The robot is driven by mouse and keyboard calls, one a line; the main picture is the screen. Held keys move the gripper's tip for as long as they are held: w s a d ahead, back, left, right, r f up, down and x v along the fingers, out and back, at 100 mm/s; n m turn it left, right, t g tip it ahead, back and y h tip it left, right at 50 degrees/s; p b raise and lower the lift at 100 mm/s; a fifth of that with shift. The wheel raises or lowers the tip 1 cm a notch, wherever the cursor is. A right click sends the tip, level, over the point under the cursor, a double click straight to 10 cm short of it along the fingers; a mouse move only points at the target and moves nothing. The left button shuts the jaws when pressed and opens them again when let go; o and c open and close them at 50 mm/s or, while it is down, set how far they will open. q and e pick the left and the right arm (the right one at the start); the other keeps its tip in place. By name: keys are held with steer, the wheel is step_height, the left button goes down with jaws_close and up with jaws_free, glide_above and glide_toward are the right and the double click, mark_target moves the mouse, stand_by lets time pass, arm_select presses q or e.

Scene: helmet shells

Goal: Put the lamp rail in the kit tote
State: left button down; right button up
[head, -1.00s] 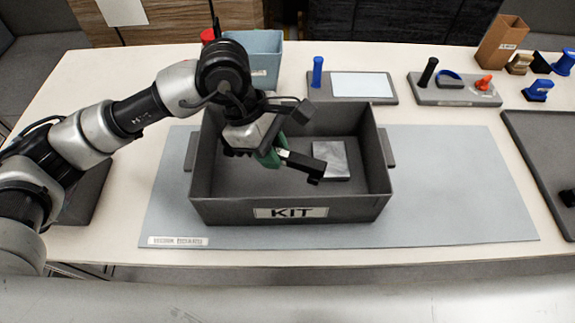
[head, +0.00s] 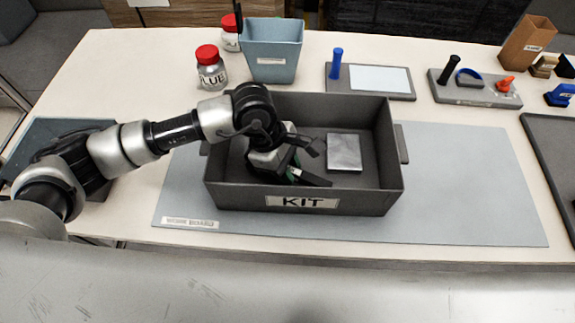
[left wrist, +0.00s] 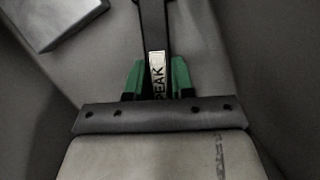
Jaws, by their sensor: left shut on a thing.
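The kit tote (head: 235,197) is a dark grey open box with a KIT label, on the work mat. My left gripper (head: 291,172), with green fingers, is down inside the tote. It is shut on the lamp rail (head: 315,180), a black bar inside the tote's walls near the front. In the left wrist view, the gripper (left wrist: 156,80) holds the rail (left wrist: 155,25) between its green fingers, and a label reading PEAK shows on it. I cannot tell whether the rail touches the tote floor. My right gripper is not in view.
A flat grey, silvery-topped piece (head: 344,152) lies in the tote, right of the rail. A blue bin (head: 272,50) and a glue jar (head: 210,70) stand behind the tote. Holders (head: 470,88) are at the back right. The mat (head: 470,190) is clear on the right.

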arm_select(q)
steer(key=shift+f, duration=0.15)
steer(key=c, duration=1)
jaws_free()
steer(key=shift+o, duration=0.2)
steer(key=shift+r, duration=0.35)
steer(key=b+v, duration=0.1)
steer(key=v, duration=1)
steer(key=shift+a+r, duration=0.3)
steer(key=shift+w, duration=0.1)
